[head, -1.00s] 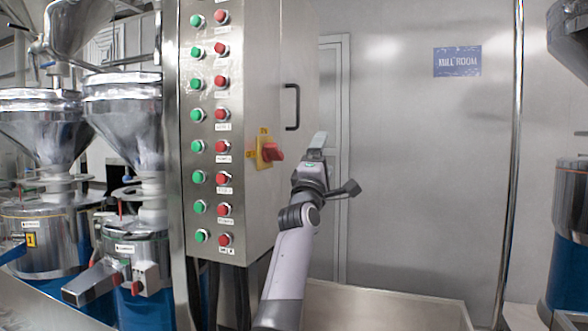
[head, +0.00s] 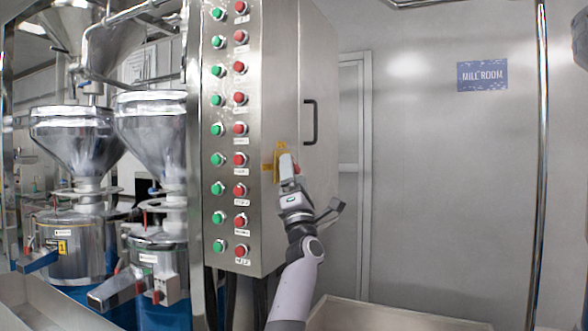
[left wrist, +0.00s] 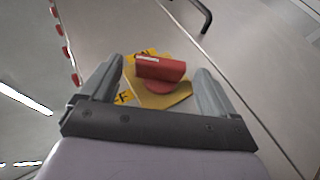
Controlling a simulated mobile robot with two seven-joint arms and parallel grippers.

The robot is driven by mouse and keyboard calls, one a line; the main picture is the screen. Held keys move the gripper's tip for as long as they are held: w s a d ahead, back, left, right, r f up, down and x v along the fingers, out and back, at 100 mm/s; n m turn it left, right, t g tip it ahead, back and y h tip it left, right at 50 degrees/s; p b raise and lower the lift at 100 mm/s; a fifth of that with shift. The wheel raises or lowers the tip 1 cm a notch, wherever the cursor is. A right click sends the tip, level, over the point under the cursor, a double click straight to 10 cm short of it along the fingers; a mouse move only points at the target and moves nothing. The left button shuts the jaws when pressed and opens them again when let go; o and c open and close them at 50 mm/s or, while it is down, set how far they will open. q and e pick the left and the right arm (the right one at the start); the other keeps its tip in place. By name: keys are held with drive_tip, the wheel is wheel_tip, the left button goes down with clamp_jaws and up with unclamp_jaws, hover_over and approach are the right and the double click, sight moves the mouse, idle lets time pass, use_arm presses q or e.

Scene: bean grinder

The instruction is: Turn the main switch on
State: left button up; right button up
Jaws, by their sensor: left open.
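The main switch is a red handle (left wrist: 160,68) on a yellow plate (left wrist: 168,100) with black lettering, on the steel control cabinet. In the head view only an edge of the yellow plate (head: 278,152) and a bit of red show, because my left gripper covers the rest. My left gripper (head: 286,162) is in front of the switch. In the left wrist view its two fingers stand apart, one on each side of the red handle; I cannot tell whether they touch it. My right gripper is not in view.
The control cabinet (head: 270,60) carries columns of green buttons (head: 218,128) and red buttons (head: 239,98) left of the switch. A black door handle (head: 311,122) sticks out above and right of it. Steel hoppers (head: 75,140) stand at the left.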

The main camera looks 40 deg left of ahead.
use_arm(q)
drive_tip(key=shift+x, duration=0.8)
